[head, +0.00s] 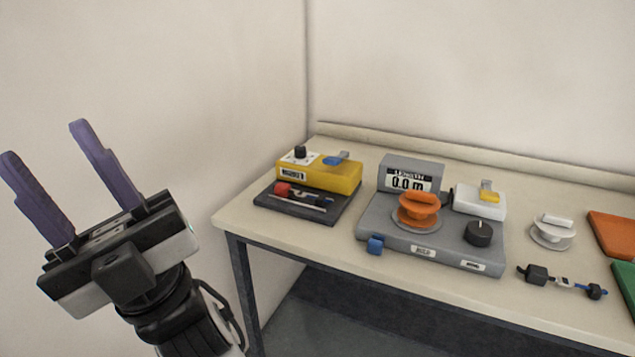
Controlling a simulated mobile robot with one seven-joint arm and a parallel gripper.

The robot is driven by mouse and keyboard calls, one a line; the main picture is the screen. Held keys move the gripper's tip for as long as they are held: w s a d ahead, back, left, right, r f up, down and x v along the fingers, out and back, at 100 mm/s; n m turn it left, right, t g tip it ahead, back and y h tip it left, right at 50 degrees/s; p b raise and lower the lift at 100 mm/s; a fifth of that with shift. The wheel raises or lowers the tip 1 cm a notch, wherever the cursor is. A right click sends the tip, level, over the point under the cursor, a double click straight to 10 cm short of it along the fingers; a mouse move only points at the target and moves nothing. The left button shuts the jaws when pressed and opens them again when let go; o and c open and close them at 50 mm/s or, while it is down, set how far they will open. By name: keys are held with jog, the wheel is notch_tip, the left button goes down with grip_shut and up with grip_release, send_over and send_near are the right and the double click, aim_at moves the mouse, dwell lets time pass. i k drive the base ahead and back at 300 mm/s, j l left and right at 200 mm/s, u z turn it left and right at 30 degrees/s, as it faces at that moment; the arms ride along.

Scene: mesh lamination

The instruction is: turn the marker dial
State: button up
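Two black dials show on the table, and I cannot tell for sure from the labels which is the marker dial. One small black dial (300,152) stands on a white plate on top of the yellow box (333,177) at the table's left end. A larger black dial (479,233) with a light pointer line sits on the right part of the grey unit (437,247) with the length display. My gripper (44,141) is at the far left, its two purple fingers pointing up, spread wide and empty. It is well apart from both dials.
The table's front left corner is bare.

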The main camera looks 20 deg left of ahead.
aim_at(300, 152)
jog(key=i+j+z, duration=0.15)
jog(key=j, duration=0.15)
jog(key=i+j+z, duration=0.2)
jog(key=j, duration=0.15)
jog(key=i+j, duration=0.15)
jog(key=j, duration=0.15)
jog(key=i+j+z, duration=0.1)
jog(key=i+j, duration=0.1)
jog(key=j, duration=0.05)
